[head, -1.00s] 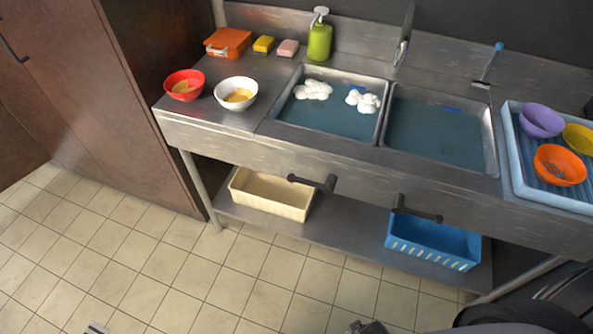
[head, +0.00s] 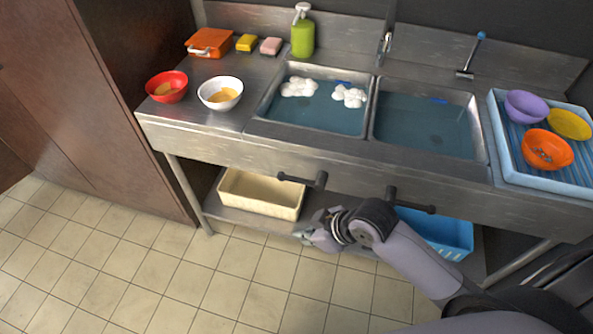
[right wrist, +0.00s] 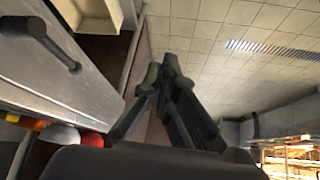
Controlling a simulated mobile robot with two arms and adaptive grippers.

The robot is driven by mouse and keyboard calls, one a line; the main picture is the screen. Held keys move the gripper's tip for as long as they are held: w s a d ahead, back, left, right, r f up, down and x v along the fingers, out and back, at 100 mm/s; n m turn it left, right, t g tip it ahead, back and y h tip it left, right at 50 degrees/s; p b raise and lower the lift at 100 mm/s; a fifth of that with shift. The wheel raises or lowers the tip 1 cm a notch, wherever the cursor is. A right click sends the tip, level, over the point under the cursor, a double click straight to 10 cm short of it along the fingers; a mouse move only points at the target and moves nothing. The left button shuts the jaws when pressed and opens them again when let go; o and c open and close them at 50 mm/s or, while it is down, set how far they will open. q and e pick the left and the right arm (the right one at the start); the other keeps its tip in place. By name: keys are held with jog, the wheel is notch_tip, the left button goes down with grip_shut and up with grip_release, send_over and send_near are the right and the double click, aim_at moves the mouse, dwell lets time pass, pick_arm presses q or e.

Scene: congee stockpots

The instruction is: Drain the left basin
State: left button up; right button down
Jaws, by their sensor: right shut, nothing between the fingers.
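The left basin (head: 318,117) holds blue-tinted water with two clumps of white foam on it. A dark lever handle (head: 303,181) sticks out below the sink front under this basin; a dark handle also shows at the left of the right wrist view (right wrist: 42,38). My right gripper (head: 308,234) is in front of the lower shelf, below and apart from the left handle. Its fingers are together and empty in the right wrist view (right wrist: 162,75). My left gripper is not in view.
The right basin (head: 425,125) also holds water, with its own dark handle (head: 411,205) below. A cream bin (head: 260,194) and a blue basket (head: 446,237) sit on the lower shelf. Bowls stand on the counter's left and in a blue tray (head: 510,160). The tiled floor is clear.

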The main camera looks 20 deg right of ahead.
jog(key=w+d+r+n+y, duration=0.1)
jog(key=w+d+r, duration=0.3)
jog(key=w, duration=0.3)
jog(key=w+d+r+n+t+y, duration=0.1)
jog(key=w+d+r+n, duration=0.1)
jog(key=w+d+r, duration=0.2)
jog(key=w+r, duration=0.1)
jog(key=w, duration=0.2)
jog(key=shift+d+r+n, duration=0.15)
jog(key=shift+d+n, duration=0.15)
jog(key=shift+d, duration=0.1)
jog(key=p, duration=0.3)
send_near(285, 174)
jog(key=w+a+f, duration=0.2)
jog(key=shift+a, duration=0.3)
jog(key=shift+w+d+f, duration=0.15)
jog(key=shift+w+f, duration=0.05)
jog(key=shift+f, duration=0.55)
